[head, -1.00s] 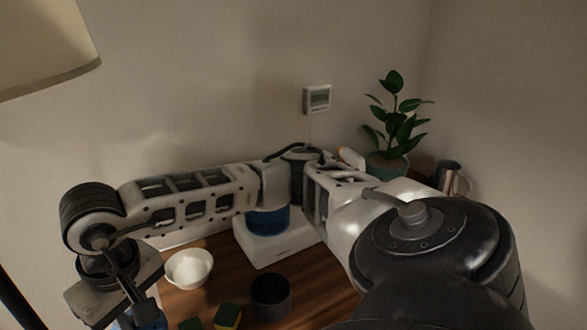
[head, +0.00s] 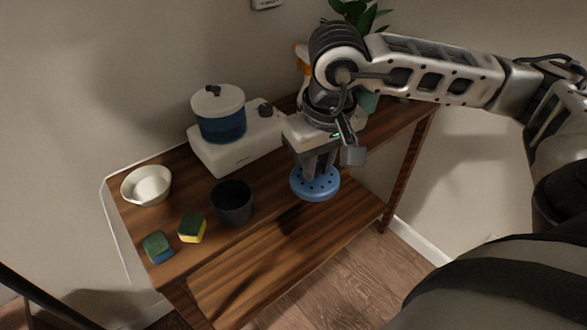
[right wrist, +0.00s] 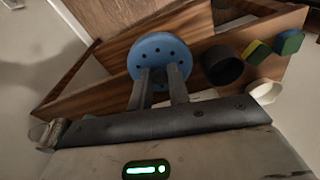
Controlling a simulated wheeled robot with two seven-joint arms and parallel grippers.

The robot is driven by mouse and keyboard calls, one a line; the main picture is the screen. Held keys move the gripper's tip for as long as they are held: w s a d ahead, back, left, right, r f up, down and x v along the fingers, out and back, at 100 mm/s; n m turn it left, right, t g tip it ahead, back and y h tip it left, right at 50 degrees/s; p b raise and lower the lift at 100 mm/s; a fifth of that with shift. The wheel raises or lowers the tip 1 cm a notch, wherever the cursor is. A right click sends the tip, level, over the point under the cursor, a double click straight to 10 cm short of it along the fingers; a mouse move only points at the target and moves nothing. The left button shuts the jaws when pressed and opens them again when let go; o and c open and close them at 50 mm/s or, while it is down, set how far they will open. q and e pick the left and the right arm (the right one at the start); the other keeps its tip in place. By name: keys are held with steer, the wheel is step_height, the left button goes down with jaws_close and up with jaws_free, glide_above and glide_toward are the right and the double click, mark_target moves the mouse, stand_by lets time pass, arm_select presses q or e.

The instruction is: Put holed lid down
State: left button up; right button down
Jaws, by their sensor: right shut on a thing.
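The holed lid (head: 315,184) is a blue disc with small dark holes around its rim. It is below my right gripper (head: 318,168), which is shut on it, at the front edge of the wooden table. I cannot tell whether the lid touches the tabletop. In the right wrist view the lid (right wrist: 160,57) shows at the fingertips of my right gripper (right wrist: 160,78). My left gripper is not in view.
A dark cup (head: 232,204) stands left of the lid. A white device (head: 238,146) carries a blue pot with a white lid (head: 220,115). A white bowl (head: 147,185) and two sponges (head: 192,228) (head: 158,247) are at the left. A plant (head: 356,14) stands behind.

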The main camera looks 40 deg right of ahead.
steer(key=w+d+f+p, duration=0.2)
steer(key=w+f, duration=0.1)
steer(key=w, duration=0.5)
glide_above(288, 176)
steer(key=s, duration=0.1)
steer(key=f, duration=0.5)
steer(key=shift+s+a+f, duration=0.15)
steer(key=shift+s+f, duration=0.05)
steer(key=shift+f, duration=0.05)
steer(key=shift+w+f, duration=0.4)
steer(key=shift+f, duration=0.15)
step_height(288, 176, down, 2)
steer(key=shift+f+p, duration=0.2)
steer(key=shift+p, duration=0.25)
steer(key=shift+f, duration=0.5)
steer(key=c, duration=1.6)
jaws_free()
steer(key=shift+o, duration=1.4)
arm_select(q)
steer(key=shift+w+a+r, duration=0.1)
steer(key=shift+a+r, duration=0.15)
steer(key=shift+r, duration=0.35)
